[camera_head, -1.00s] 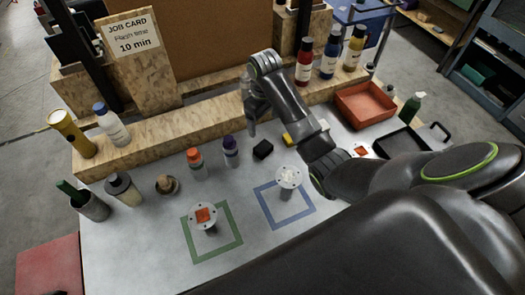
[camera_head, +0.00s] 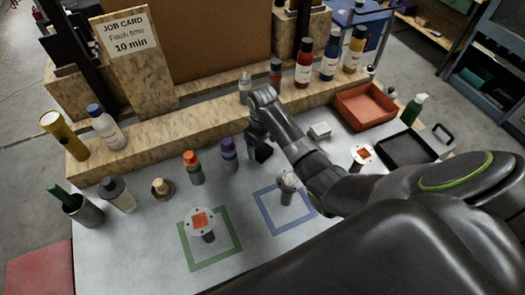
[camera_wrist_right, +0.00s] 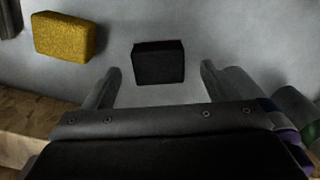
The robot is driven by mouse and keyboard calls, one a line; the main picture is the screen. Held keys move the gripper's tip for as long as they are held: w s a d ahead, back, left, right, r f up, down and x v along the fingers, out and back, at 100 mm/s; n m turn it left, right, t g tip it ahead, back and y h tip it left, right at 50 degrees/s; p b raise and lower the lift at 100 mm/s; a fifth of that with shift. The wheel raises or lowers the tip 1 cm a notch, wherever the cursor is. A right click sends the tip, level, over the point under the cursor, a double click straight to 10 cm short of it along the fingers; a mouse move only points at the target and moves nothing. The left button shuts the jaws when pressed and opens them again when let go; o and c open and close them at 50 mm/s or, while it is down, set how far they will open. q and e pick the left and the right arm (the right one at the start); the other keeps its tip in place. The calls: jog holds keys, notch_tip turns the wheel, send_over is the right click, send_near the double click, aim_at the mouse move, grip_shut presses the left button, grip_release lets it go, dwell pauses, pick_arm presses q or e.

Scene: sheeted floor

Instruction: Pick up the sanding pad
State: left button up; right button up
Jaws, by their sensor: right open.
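The sanding pad, which I take to be the small black block (camera_head: 264,154), lies on the grey bench top behind the blue square. In the right wrist view the black block (camera_wrist_right: 158,64) sits between and just ahead of the two fingertips, with a thin reddish edge. My right gripper (camera_head: 257,142) points down close above it, partly hidden by its own wrist. In the wrist view my right gripper (camera_wrist_right: 160,72) is open, its fingers apart on either side of the block. I cannot tell whether they touch it. My left gripper is not in view.
A yellow sponge (camera_wrist_right: 66,36) lies beside the black block. Purple-capped (camera_head: 228,154) and orange-capped (camera_head: 193,168) bottles stand left of my gripper. A wooden ledge (camera_head: 160,130) runs behind. Round-topped stands (camera_head: 201,221) (camera_head: 288,183) occupy the front.

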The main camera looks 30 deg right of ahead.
aim_at(263, 150)
jog(key=shift+w+f, duration=0.1)
jog(key=shift+f, duration=1.6)
jog(key=c, duration=1.1)
notch_tip(263, 150, up, 10)
jog(key=shift+r+b, duration=0.1)
jog(key=shift+b, duration=0.45)
jog(key=shift+c, duration=0.2)
jog(key=o, duration=0.4)
jog(key=shift+c, duration=1)
jog(key=shift+d, duration=0.1)
